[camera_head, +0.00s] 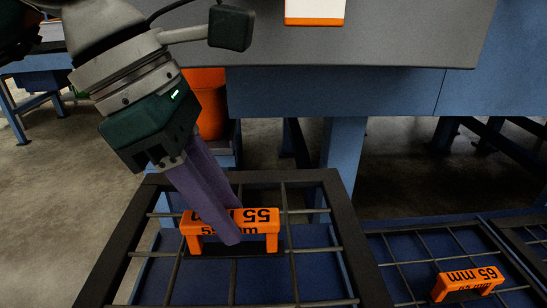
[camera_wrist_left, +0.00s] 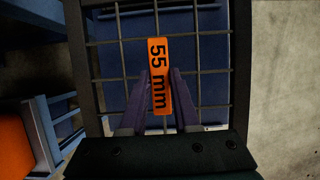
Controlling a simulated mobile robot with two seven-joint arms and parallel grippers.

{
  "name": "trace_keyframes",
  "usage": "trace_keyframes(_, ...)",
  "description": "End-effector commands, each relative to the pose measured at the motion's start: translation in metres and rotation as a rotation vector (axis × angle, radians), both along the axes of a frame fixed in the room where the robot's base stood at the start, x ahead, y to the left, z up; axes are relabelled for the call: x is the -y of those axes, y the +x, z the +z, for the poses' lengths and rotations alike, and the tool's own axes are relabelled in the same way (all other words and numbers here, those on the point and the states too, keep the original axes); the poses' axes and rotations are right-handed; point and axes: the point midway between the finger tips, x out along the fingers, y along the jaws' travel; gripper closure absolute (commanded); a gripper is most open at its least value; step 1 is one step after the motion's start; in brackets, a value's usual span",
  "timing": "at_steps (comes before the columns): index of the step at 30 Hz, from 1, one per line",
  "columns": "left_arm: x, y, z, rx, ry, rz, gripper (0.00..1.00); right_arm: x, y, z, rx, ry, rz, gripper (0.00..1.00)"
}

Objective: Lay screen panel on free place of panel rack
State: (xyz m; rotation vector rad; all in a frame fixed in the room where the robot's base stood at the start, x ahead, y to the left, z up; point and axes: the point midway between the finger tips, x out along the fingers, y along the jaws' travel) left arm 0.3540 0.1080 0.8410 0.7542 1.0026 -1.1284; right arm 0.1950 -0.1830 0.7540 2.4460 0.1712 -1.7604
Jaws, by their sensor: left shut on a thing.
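A screen panel (camera_head: 352,240), a dark frame with a wire grid, has an orange handle (camera_head: 262,228) marked 55 mm. My left gripper (camera_head: 236,226) is shut on this handle, its purple fingers on either side of it. The wrist view shows the panel frame (camera_wrist_left: 240,62) and the fingers at the handle (camera_wrist_left: 158,50). Blue surfaces of the panel rack (camera_head: 400,224) show beside and through the grid. Whether the panel touches the rack cannot be told. My right gripper is not in view.
A blue and grey machine (camera_head: 330,92) stands behind. An orange bin (camera_head: 208,105) is behind my left gripper. Bare floor (camera_head: 60,200) lies to the left.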

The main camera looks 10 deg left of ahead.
Motion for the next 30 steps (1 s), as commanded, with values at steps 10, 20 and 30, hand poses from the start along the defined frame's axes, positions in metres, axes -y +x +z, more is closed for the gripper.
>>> trace_keyframes(10, 0.001, 0.001, -0.017, 0.004, -0.004, 0.0, 1.0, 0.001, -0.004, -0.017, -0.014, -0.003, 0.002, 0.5)
trace_keyframes(20, 0.001, 0.001, -0.053, 0.004, -0.004, 0.0, 1.0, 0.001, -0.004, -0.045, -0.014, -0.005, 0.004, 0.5)
trace_keyframes(30, 0.001, 0.001, -0.092, 0.005, -0.004, -0.001, 1.0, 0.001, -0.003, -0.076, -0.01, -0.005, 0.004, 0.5)
